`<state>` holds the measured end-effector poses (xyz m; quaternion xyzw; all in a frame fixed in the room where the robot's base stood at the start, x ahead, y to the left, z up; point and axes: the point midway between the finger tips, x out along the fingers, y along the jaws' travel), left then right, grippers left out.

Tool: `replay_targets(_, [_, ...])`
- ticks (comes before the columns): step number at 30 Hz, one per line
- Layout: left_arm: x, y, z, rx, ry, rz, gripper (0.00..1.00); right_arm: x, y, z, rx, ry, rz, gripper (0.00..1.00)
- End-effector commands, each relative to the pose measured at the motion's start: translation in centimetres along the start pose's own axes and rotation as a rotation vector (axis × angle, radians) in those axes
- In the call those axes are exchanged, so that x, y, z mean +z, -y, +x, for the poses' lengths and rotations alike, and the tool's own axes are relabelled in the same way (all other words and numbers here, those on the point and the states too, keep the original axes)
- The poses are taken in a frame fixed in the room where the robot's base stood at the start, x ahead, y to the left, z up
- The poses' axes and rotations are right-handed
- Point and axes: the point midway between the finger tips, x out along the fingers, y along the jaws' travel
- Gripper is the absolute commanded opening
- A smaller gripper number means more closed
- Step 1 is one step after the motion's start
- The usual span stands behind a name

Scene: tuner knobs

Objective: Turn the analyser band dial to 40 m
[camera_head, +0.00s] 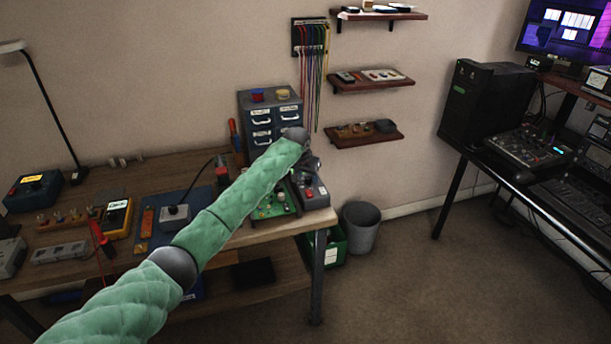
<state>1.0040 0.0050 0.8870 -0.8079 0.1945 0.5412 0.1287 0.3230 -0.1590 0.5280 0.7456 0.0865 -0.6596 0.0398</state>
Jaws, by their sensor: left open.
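My left arm, in a green quilted sleeve, reaches from the lower left over the bench (130,250). My left gripper (311,164) is a small dark shape beyond the end of this arm, above the bench's right end. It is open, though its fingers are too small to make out. Just below it stands a small grey box (316,197) with dark sides and a reddish knob-like part on top. It may be the analyser. Its band dial and markings cannot be read, and the arm and gripper hide part of it. I cannot tell whether the gripper touches it. My right gripper is not in view.
A green circuit board (268,208) lies left of the grey box, partly under my arm. A drawer cabinet (262,117) stands behind. Cables (314,60) hang on the wall beside shelves (365,133). A yellow multimeter (118,218) lies left. A bin (361,226) stands on open floor.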

Motion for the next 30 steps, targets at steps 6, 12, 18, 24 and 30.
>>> replay_targets(6, [0.0,-0.1,-0.1,-0.001,0.000,0.001,0.34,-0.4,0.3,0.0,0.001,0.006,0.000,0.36])
replay_targets(12, [0.0,-0.1,-0.1,-0.001,0.000,0.001,0.03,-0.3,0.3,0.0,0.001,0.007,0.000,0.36])
replay_targets(18, [0.0,0.0,-0.1,0.005,0.000,0.012,0.03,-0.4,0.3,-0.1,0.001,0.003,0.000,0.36])
replay_targets(24, [0.0,0.1,-0.1,0.031,0.000,0.073,0.03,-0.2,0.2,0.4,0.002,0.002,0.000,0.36])
replay_targets(30, [-0.1,0.3,-0.1,0.085,0.000,0.202,0.03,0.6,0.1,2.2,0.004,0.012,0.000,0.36])
